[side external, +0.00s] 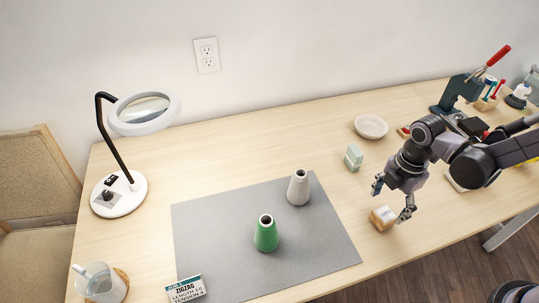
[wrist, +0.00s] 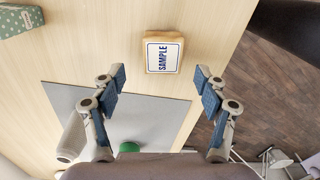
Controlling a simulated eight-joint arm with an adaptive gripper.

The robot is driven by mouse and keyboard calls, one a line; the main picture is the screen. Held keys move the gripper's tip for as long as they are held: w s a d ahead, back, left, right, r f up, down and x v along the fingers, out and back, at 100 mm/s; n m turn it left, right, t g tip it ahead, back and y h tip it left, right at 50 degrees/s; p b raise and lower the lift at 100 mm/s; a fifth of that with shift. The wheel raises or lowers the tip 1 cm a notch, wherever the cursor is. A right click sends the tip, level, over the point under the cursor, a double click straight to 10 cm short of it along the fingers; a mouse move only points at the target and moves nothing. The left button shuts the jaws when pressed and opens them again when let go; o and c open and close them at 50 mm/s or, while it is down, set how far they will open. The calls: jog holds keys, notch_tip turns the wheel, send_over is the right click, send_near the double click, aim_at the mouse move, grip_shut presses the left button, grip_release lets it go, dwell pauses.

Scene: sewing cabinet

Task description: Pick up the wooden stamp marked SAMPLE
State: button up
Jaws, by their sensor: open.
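The wooden stamp (wrist: 164,52) lies on the table with its white face, marked SAMPLE in blue, turned up in the wrist view. In the side view the stamp (side external: 383,218) sits near the table's front edge, right of the grey mat. My gripper (wrist: 162,88) is open and empty, its two blue-padded fingers spread wide. In the wrist view the stamp lies beyond the fingertips, between their lines. In the side view my gripper (side external: 392,200) is above and close to the stamp, with a finger to either side. I see no contact.
A grey mat (side external: 220,230) bears a green cone (side external: 266,236) and a white cone (side external: 299,188). A pale green patterned block (side external: 354,157) and a white bowl (side external: 371,127) stand behind my gripper. A magnifier lamp (side external: 121,195) stands at left. Bare table lies around the stamp.

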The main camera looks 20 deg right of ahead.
aim_at(386, 213)
jog(key=shift+s+d+f, duration=0.1)
jog(key=shift+d+f, duration=0.05)
jog(key=shift+f, duration=1.15)
jog(key=shift+s+d+f, duration=0.1)
jog(key=shift+f, duration=1.15)
jog(key=c, duration=1.2)
